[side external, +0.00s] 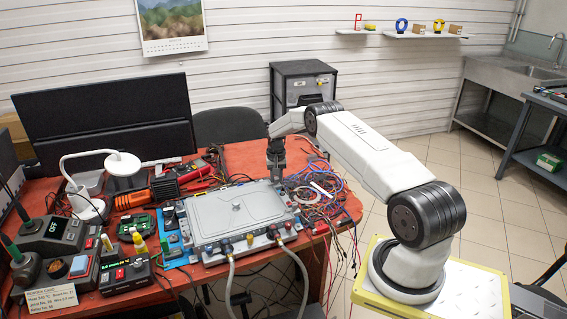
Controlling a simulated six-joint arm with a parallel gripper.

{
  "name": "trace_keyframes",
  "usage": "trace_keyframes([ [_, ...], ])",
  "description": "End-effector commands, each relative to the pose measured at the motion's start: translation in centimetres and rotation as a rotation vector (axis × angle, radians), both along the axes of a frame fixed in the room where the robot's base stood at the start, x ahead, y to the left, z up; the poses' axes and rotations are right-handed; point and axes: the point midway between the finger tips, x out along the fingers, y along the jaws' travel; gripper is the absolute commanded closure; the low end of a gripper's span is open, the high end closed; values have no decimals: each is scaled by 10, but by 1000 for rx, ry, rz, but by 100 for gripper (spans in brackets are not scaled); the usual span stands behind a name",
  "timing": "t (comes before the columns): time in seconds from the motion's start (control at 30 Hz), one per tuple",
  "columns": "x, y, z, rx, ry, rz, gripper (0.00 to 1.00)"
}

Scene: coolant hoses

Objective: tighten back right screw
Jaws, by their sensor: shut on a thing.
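A grey metal plate or housing (228,218) lies flat on the red-topped table, with a small round knob on its top and two hose fittings at its front edge. My gripper (276,178) points straight down at the plate's back right corner. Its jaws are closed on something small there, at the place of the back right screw. The fingers hide the screw, so I cannot see its head or how deep it sits.
Grey hoses (230,275) run from the front fittings off the table. Tangled wires (312,188) lie right of the plate. An orange and black tool (163,190), a white lamp (85,207) and electronics crowd the left. A dark monitor (105,120) stands behind.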

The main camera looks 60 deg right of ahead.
Motion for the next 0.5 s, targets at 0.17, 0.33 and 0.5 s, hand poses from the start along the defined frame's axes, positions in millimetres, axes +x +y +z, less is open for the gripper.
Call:
trace_keyframes([
  [0.17, -1, 1, -1, 3, 4, -10, 100],
  [0.33, -1, 1, -1, 4, 4, -9, 100],
  [0.5, -1, 1, -1, 3, 4, -8, 40],
])
